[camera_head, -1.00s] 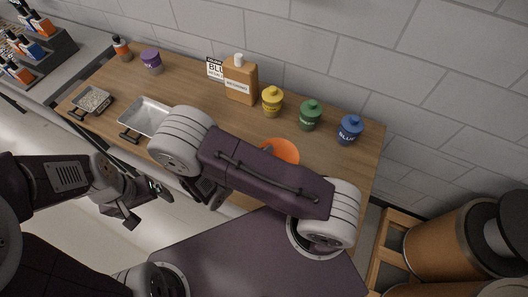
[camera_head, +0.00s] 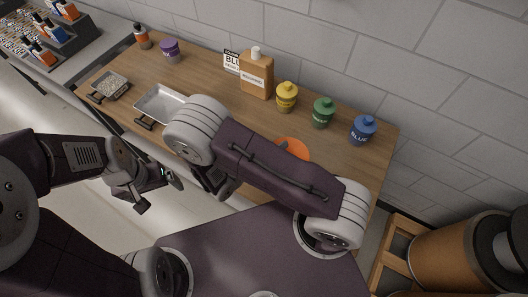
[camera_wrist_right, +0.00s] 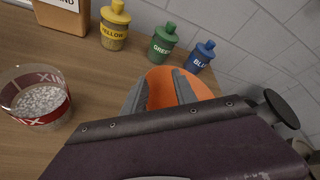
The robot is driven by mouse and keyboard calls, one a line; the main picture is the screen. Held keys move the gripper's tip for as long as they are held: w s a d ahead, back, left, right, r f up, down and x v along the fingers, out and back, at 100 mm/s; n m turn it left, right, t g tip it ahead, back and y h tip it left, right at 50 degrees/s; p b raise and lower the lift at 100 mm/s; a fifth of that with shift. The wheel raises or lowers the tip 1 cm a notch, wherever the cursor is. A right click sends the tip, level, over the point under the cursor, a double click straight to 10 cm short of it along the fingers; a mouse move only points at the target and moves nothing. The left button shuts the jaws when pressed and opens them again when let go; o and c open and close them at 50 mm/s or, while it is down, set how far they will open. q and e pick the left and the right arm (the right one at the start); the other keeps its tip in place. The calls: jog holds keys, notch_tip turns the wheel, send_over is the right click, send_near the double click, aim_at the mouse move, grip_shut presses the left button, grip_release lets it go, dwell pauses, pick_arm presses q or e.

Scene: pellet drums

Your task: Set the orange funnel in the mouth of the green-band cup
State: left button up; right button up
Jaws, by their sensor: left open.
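The orange funnel (camera_head: 293,147) is on the wooden table, partly hidden by my right arm. In the right wrist view the funnel (camera_wrist_right: 203,88) lies under and around my right gripper's fingertips. My right gripper (camera_wrist_right: 160,78) has its two fingers apart, with orange showing between them. I cannot tell whether they touch the funnel. In the head view my right arm hides this gripper. My left gripper (camera_head: 157,190) is open and empty, off the table's front edge. No green-band cup can be made out. A clear cup with a red MIX band (camera_wrist_right: 38,97) holds pale pellets.
Yellow (camera_head: 287,97), green (camera_head: 322,113) and blue (camera_head: 362,130) lidded bottles stand along the back, behind the funnel. A brown bottle (camera_head: 257,77), a purple-banded cup (camera_head: 170,51) and metal trays (camera_head: 160,101) are further left. A wall bounds the back.

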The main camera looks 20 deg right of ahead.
jog(key=b+v, duration=0.3)
jog(key=v, duration=0.9)
